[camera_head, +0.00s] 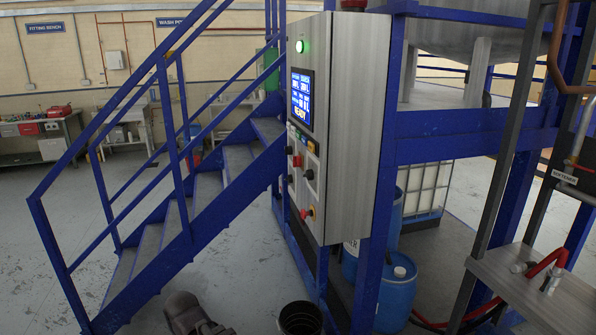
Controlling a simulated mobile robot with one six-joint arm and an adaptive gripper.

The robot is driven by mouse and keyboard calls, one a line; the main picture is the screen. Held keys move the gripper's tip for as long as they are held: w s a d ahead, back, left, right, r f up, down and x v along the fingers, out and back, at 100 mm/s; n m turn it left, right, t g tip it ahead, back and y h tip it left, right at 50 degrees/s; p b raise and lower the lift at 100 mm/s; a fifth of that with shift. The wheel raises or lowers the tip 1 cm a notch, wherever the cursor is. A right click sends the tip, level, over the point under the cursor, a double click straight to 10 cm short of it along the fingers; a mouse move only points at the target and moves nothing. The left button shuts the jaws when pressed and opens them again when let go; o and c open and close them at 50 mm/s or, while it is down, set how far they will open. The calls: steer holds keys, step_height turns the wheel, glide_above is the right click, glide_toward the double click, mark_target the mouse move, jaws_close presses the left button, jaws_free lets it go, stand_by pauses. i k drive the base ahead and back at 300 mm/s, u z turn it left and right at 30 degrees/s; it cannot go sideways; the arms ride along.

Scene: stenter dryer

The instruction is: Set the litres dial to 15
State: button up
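The control cabinet (353,130) stands right of centre, with its narrow front face seen at a steep slant. Small dark knobs, one of them (308,174), sit below the screen on that face. I cannot tell which is the litres dial, and no pointer or scale can be read. The lit blue screen (301,98) shows several small figures and the word READY; the figures are too small to read surely. A green lamp (299,46) glows above it. No gripper of mine can be made out in view.
Blue stairs (205,190) with rails rise left of the cabinet, close to its front face. Blue drums (397,290) stand behind; a black round container (300,318) is on the floor. Floor at left is clear.

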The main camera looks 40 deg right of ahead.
mark_target(309, 175)
steer(key=u, duration=0.05)
steer(key=i, duration=0.45)
steer(key=z, duration=0.8)
steer(key=k, duration=0.6)
steer(key=z, duration=0.05)
steer(key=i, duration=0.4)
steer(key=z, duration=0.05)
